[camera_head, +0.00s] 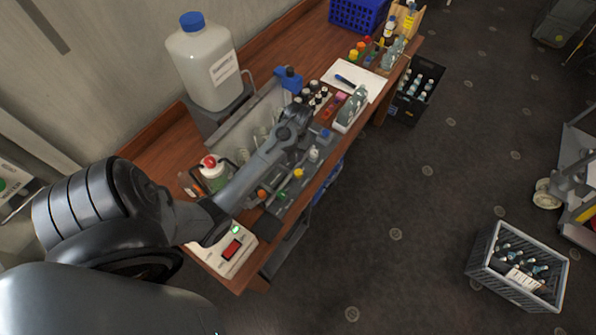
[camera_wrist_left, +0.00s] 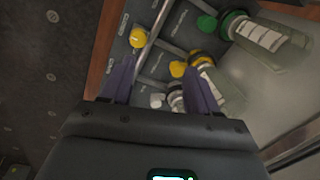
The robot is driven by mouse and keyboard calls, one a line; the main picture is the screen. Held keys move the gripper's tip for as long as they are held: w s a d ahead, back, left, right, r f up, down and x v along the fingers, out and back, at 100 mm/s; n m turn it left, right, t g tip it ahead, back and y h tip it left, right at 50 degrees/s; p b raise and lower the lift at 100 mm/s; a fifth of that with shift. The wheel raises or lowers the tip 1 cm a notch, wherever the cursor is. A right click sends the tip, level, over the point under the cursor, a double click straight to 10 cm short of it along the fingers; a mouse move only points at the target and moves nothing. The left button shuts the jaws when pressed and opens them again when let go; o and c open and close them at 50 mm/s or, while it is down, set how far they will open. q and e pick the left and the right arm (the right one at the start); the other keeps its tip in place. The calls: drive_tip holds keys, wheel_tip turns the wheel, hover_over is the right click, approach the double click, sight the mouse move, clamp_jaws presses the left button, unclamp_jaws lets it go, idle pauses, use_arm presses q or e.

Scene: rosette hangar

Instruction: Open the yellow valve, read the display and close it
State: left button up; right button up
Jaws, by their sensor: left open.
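A small yellow valve knob (camera_head: 298,173) sits on the grey panel of the bench rig. In the left wrist view a round yellow knob (camera_wrist_left: 138,37) shows near the panel's edge, beyond and between the fingertips. A second yellow piece (camera_wrist_left: 178,68) sits by a yellow-collared glass vessel. My left gripper (camera_wrist_left: 160,82) is open, with nothing seen between its fingers. In the head view my arm reaches over the rig; its fingers are hard to make out. A small green-lit display (camera_head: 235,229) sits on a white box at the bench's near end. My right gripper is not in view.
A white knob (camera_head: 314,154) and a blue one (camera_head: 325,133) stand along the panel. A large blue-capped jug (camera_head: 205,65) stands behind. A red-capped bottle (camera_head: 213,167) is beside my arm. A grey crate (camera_head: 484,258) sits on open floor.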

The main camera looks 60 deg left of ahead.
sight(298, 172)
use_arm(q)
drive_tip(key=w+a+f+n+h+b, duration=0.2)
drive_tip(key=w+a+f+n+h, duration=0.1)
drive_tip(key=a+n+h, duration=0.1)
drive_tip(key=shift+n+h, duration=0.6)
drive_tip(key=shift+n, duration=0.2)
drive_tip(key=x, duration=1.1)
drive_tip(key=shift+w+d+f, duration=0.1)
drive_tip(key=shift+w+f, duration=0.1)
drive_tip(key=shift+f, duration=0.05)
drive_tip(key=c, duration=1)
